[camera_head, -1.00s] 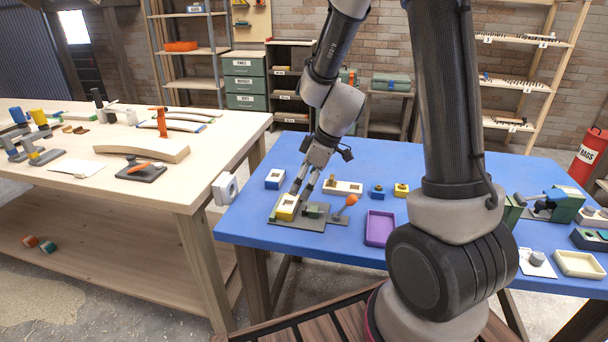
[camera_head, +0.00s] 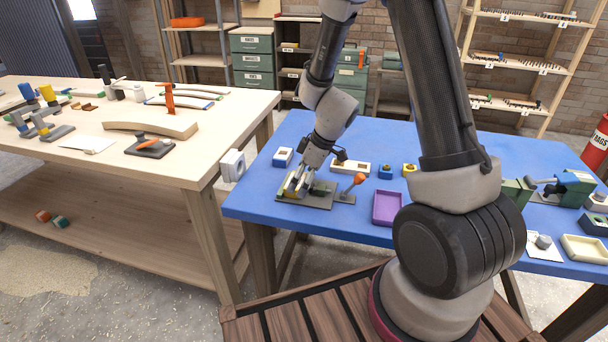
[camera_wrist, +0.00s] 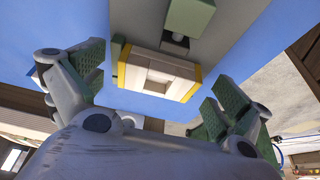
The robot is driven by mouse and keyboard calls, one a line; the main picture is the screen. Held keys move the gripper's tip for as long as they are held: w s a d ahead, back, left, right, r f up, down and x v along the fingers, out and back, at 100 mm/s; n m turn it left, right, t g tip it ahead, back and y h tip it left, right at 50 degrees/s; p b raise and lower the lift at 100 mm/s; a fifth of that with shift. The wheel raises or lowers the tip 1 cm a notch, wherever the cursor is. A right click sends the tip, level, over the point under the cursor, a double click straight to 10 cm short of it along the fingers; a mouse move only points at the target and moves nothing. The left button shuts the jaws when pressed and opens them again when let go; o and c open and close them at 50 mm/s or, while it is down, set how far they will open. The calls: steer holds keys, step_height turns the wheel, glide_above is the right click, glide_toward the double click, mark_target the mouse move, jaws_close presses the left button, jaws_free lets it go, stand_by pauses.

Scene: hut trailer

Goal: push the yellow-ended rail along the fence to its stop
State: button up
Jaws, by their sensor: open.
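The yellow-ended rail (camera_wrist: 158,73) is a pale block with a rectangular recess and yellow ends. In the wrist view it lies between my open fingers, with gaps visible beside it. In the head view my gripper (camera_head: 297,186) reaches down over the left part of the grey fixture plate (camera_head: 318,203) and hides most of the rail. A green block (camera_head: 322,188) stands on the plate to the right of the fingers. The wrist view shows a green block (camera_wrist: 188,18) with a grey round part beyond the rail. I cannot make out the fence or any contact.
An orange-knobbed lever (camera_head: 359,179) stands right of the plate, then a purple tray (camera_head: 386,207). Behind are a blue-and-white block (camera_head: 283,157) and a pale holed block (camera_head: 350,167). The blue table's (camera_head: 258,207) front-left strip is clear.

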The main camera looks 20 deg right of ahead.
steer(key=c, duration=1)
steer(key=o, duration=1)
steer(key=v, duration=1.2)
steer(key=shift+w, duration=0.1)
